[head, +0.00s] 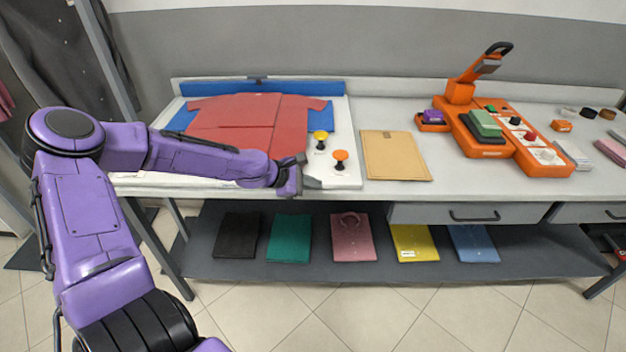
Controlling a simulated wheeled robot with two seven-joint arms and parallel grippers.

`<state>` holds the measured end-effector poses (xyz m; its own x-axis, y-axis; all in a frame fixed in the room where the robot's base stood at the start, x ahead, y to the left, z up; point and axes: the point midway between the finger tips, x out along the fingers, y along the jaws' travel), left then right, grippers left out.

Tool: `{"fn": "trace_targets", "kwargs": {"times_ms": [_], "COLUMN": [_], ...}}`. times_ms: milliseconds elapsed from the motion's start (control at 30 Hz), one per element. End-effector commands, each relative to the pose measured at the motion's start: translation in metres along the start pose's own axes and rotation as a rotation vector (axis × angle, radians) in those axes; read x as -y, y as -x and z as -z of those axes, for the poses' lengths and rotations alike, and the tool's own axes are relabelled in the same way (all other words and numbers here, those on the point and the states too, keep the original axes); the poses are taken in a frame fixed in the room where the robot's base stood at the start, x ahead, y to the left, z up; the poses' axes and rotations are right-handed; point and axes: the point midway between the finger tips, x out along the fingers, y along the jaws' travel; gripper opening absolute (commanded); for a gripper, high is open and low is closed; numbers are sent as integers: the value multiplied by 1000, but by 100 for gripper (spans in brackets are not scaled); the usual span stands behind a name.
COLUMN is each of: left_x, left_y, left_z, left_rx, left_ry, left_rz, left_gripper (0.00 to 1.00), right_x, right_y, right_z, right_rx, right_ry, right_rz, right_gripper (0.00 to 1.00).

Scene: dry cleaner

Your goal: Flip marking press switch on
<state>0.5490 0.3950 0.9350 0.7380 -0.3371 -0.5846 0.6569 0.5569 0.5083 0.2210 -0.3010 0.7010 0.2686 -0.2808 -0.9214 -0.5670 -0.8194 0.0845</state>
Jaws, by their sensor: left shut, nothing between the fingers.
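The orange marking press (545,160) stands on the right part of the counter, with a raised lever (480,68) that has a black handle. A green block (485,124) sits on its bed. My left gripper (301,175) is shut and empty at the counter's front edge, by the white board with the red shirt, well left of the press. My right gripper is out of view.
A red shirt (238,125) lies on a blue and white board with a yellow knob (320,137) and an orange knob (339,157). A brown envelope (395,155) lies between board and press. Folded garments lie on the shelf (385,258) below.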

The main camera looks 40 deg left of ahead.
Motion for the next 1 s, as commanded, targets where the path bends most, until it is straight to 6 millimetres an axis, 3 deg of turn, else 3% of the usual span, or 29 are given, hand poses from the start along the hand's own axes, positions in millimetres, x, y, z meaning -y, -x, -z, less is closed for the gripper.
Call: {"fn": "trace_targets", "kwargs": {"times_ms": [167, 267, 367, 500, 600, 700, 800, 1000], "left_x": [25, 55, 117, 248, 323, 371, 392, 395], "left_y": [-9, -13, -13, 8, 34, 54, 65, 67], "left_z": [25, 44, 71, 106, 122, 132, 136, 137], "left_rx": [-226, -389, -576, -681, -630, -565, -530, -526], "left_ry": [-236, -438, -746, -1219, -1407, -1491, -1522, -1523], "left_rz": [-20, 12, 130, 432, 623, 751, 810, 819], "left_gripper": [0, 0, 0, 0, 0, 0, 0, 0], "right_x": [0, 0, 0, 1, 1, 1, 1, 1], "right_y": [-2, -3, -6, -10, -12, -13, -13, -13], "right_z": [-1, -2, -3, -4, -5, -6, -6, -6], "right_rx": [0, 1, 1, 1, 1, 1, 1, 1], "right_ry": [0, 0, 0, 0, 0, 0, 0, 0], "right_rz": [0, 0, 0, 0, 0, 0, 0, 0], "right_gripper": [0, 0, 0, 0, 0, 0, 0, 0]}}
